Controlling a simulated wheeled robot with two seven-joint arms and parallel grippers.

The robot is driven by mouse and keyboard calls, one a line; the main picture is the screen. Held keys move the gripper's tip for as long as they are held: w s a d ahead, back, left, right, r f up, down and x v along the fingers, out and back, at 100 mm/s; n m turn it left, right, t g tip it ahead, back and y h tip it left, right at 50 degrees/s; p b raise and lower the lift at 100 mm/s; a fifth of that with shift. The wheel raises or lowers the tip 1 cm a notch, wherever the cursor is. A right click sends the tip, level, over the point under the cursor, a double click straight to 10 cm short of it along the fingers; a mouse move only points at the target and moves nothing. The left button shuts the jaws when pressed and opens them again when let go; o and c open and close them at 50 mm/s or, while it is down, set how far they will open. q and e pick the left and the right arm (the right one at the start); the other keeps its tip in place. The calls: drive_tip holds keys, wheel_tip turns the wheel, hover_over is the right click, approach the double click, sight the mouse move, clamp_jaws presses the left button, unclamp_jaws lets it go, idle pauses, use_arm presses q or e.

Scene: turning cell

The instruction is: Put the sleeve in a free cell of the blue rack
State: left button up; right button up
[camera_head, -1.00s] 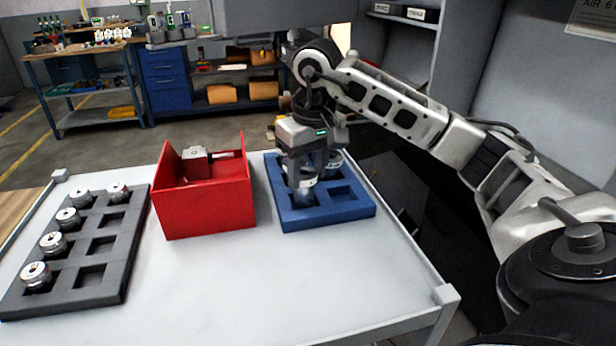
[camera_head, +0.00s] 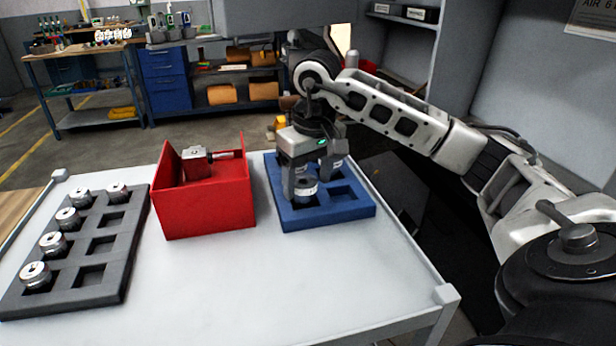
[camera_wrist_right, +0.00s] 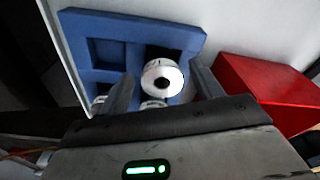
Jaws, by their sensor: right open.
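A silvery, ring-shaped sleeve (camera_head: 305,189) stands in the near-left cell of the blue rack (camera_head: 345,213). In the right wrist view the same sleeve (camera_wrist_right: 162,77) shows its round top with a dark bore, at a corner of the rack (camera_wrist_right: 180,38). My right gripper (camera_head: 306,178) is open directly above it, with one finger on each side of the sleeve and gaps visible in the right wrist view. More sleeves sit in the back of the rack, partly hidden by the gripper. At least the near-right cell is empty. My left gripper is not in view.
A red open box (camera_head: 207,212) with a grey part (camera_head: 196,163) stands close left of the rack. A dark tray (camera_head: 88,297) at the far left holds several sleeves and has empty cells. The white table (camera_head: 230,290) is clear in front.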

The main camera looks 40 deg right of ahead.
wheel_tip(320, 180, up, 12)
drive_tip(key=s+p, duration=0.1)
drive_tip(key=p, duration=0.1)
drive_tip(key=shift+s+p, duration=0.2)
drive_tip(key=shift+p, duration=0.1)
drive_tip(key=shift+a, duration=0.1)
